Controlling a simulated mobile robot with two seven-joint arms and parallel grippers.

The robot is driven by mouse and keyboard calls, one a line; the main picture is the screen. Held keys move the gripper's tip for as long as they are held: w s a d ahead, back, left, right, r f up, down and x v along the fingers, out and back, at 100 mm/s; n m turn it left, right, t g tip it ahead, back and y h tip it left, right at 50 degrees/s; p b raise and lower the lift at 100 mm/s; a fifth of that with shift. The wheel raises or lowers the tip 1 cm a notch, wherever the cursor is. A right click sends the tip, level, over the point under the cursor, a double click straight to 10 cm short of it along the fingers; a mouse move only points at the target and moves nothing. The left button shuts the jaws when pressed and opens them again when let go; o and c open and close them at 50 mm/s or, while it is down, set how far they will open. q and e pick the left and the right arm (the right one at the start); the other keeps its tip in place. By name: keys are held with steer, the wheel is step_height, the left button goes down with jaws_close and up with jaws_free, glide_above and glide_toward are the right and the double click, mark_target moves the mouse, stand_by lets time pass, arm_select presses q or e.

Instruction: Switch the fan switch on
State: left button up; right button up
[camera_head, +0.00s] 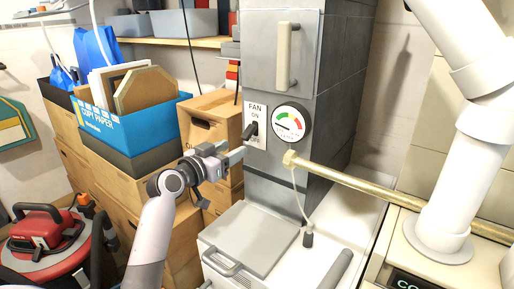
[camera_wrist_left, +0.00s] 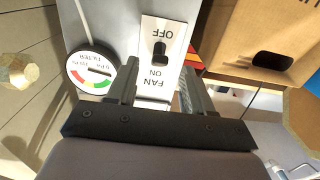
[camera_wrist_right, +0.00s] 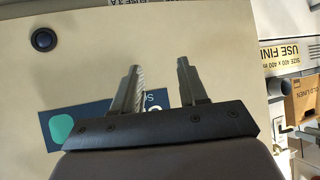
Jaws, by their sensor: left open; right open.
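The fan switch is a black toggle lever (camera_head: 250,131) on a white plate (camera_head: 256,110) marked FAN, ON and OFF, on the front of the grey furnace duct. The lever leans down toward OFF. In the left wrist view the plate shows upside down, with the lever (camera_wrist_left: 159,50) beside the word OFF. My left gripper (camera_head: 239,154) is open, just below and in front of the plate. In the left wrist view its fingers (camera_wrist_left: 158,68) frame the plate, with nothing between them. My right gripper (camera_wrist_right: 159,68) is open and empty, before a beige panel.
A round filter gauge (camera_head: 291,122) sits right of the plate. A brass pipe (camera_head: 350,180) runs right from below it. Cardboard boxes (camera_head: 212,110) and a blue copy-paper box (camera_head: 135,125) stand at left. A white pipe (camera_head: 465,165) rises at right.

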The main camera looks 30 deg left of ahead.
mark_target(245, 135)
arm_select(q)
steer(key=shift+w+d+r, duration=0.1)
steer(key=shift+w+r, duration=0.15)
steer(key=shift+w, duration=1)
steer(key=shift+w+r, duration=0.25)
steer(key=shift+w, duration=1)
steer(key=shift+w+d+r, duration=0.1)
steer(key=shift+w+r, duration=0.15)
steer(key=shift+w, duration=1)
jaws_close()
